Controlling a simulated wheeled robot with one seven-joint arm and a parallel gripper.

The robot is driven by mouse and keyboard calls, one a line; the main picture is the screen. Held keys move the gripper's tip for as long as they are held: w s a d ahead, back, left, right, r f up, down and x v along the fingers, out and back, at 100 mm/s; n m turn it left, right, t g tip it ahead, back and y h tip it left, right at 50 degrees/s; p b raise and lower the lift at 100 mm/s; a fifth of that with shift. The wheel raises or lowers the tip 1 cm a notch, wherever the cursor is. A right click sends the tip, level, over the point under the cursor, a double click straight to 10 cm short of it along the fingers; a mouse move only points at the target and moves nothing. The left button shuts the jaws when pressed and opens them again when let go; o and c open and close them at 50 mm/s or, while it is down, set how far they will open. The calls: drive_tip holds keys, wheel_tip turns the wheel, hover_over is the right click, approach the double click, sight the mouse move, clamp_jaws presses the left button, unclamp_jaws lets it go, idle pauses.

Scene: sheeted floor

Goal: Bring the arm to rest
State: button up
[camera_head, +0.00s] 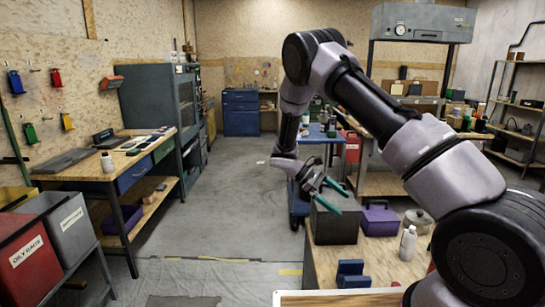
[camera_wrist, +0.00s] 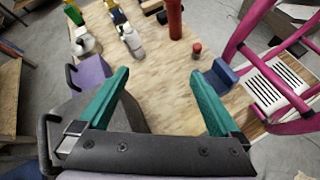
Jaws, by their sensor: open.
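My gripper (camera_head: 341,200) is at the end of my arm, which is bent and reaches forward and down over the near workbench (camera_head: 385,262) in the head view. Its two green fingers are spread apart with nothing between them, just above a dark grey box (camera_head: 335,224). In the wrist view my gripper (camera_wrist: 160,73) is open and empty over the wooden bench top (camera_wrist: 160,90).
A purple box (camera_head: 378,220), a white bottle (camera_head: 408,244), a round tin (camera_head: 418,219) and a blue block (camera_head: 352,275) stand on the near bench. A magenta frame (camera_wrist: 270,60) is right in the wrist view. The floor (camera_head: 228,205) left of the bench is clear.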

drive_tip(key=s+d+r+m+t+y, duration=0.15)
drive_tip(key=s+r+m+y, duration=0.3)
drive_tip(key=r, duration=0.75)
drive_tip(key=s+d+r+m+t+y, duration=0.1)
drive_tip(key=s+r+m+t+y, duration=0.25)
drive_tip(key=r, duration=0.85)
drive_tip(key=s+r+m+t+y, duration=0.4)
drive_tip(key=s+r+m+t, duration=0.2)
drive_tip(key=s+r, duration=0.5)
drive_tip(key=s+d, duration=0.1)
drive_tip(key=s, duration=0.3)
drive_tip(key=shift+s+r+m+y, duration=0.25)
drive_tip(key=shift+r+m+y, duration=0.1)
drive_tip(key=shift+m+y, duration=0.05)
